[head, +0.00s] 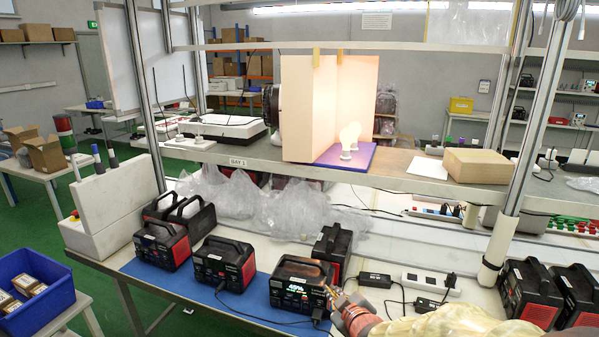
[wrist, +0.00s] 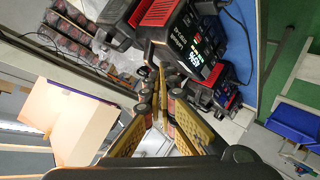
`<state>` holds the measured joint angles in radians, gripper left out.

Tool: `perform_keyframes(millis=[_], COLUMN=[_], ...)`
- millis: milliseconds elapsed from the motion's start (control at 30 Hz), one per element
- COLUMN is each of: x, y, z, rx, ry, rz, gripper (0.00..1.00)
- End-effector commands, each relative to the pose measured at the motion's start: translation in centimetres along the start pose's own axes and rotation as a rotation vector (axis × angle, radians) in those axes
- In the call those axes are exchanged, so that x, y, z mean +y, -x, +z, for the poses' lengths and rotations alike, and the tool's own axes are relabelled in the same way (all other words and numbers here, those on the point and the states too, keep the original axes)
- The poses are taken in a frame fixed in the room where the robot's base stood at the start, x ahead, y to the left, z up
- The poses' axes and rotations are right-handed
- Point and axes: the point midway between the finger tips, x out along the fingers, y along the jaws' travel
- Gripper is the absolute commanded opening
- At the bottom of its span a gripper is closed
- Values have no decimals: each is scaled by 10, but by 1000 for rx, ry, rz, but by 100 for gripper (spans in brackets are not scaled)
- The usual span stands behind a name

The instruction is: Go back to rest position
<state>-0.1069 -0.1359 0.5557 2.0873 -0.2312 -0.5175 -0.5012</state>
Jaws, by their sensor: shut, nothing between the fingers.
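My gripper (head: 335,292) is at the lower centre of the head view, its fingers in front of the right edge of a black and red power station (head: 298,284) with a lit display. My arm comes in from the lower right. In the wrist view my gripper (wrist: 158,84) is shut and empty, with its fingertips close together. The power station (wrist: 192,45) shows beyond the fingers there, its display lit. I cannot tell whether the fingers touch it.
More power stations (head: 225,262) stand on the blue mat (head: 262,307) at left and others (head: 533,291) at right. A power strip (head: 430,283) and cables lie nearby. A blue bin (head: 30,270) stands left.

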Motion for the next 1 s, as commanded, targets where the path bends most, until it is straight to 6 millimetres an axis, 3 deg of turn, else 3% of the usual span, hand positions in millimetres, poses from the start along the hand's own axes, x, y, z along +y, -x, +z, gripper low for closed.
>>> perform_keyframes(millis=[33, 100, 267, 367, 500, 600, 700, 800, 1000], x=[17, 31, 46, 43, 24, 7, -8, -17, -21], y=[24, 56, 139, 197, 275, 319, 350, 367, 372], z=[-4, -1, 9, 17, 30, 39, 45, 48, 50], rx=[-46, -124, -292, -392, -519, -593, -645, -674, -689], ry=[-46, -122, -308, -429, -590, -682, -745, -778, -790], rz=[8, 8, 5, 0, -12, -24, -35, -41, -45], gripper=[0, 0, 0, 0, 0, 0, 0, 0, 0])
